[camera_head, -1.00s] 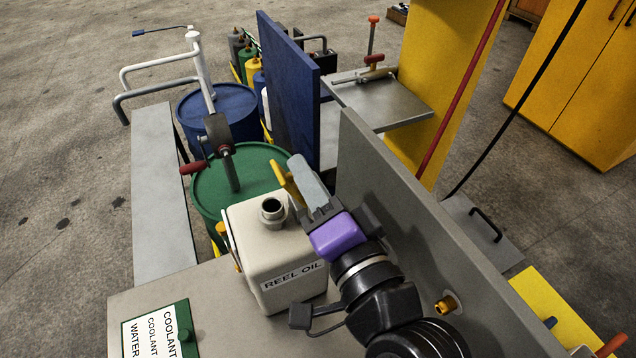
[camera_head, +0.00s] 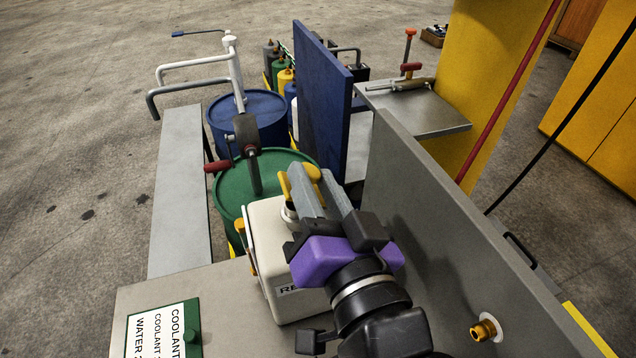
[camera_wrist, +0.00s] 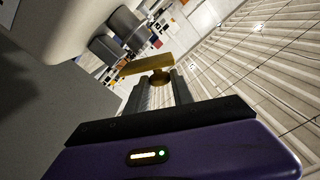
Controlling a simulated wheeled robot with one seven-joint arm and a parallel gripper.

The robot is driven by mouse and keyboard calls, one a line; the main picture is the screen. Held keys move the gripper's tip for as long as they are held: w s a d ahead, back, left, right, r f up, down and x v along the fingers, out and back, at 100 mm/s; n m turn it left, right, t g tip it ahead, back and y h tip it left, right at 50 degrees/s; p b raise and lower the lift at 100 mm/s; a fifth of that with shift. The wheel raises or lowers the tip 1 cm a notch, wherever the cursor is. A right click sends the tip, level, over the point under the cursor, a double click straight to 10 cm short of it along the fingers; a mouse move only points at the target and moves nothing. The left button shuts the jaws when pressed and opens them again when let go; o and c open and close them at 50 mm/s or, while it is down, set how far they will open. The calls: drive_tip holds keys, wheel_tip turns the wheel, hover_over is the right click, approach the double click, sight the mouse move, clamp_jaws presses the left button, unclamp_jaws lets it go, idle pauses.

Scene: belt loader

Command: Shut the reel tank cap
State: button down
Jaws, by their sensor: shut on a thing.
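The cream reel oil tank (camera_head: 268,228) stands on the grey bench, its label mostly hidden behind my gripper. Its pale filler neck (camera_head: 289,212) is partly hidden, so I cannot tell how the cap sits relative to the opening. My gripper (camera_head: 312,180) is beside and above the tank top, shut on the yellow cap (camera_head: 284,186). In the wrist view the yellow cap (camera_wrist: 148,64) shows as a flat bar with a round stem between the grey fingers of my gripper (camera_wrist: 160,88). The tank also fills the upper left there (camera_wrist: 60,25).
A grey upright panel (camera_head: 420,200) stands close on the right, with a brass fitting (camera_head: 484,329). A green drum (camera_head: 232,190) with a red-handled pump and a blue panel (camera_head: 322,100) stand behind. A coolant sign (camera_head: 163,330) is at front left.

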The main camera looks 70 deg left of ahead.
drive_tip(key=shift+f, duration=0.1)
drive_tip(key=c, duration=1.1)
unclamp_jaws()
wheel_tip(320, 180, up, 20)
drive_tip(key=shift+r+p, duration=0.1)
drive_tip(key=shift+p, duration=1.1)
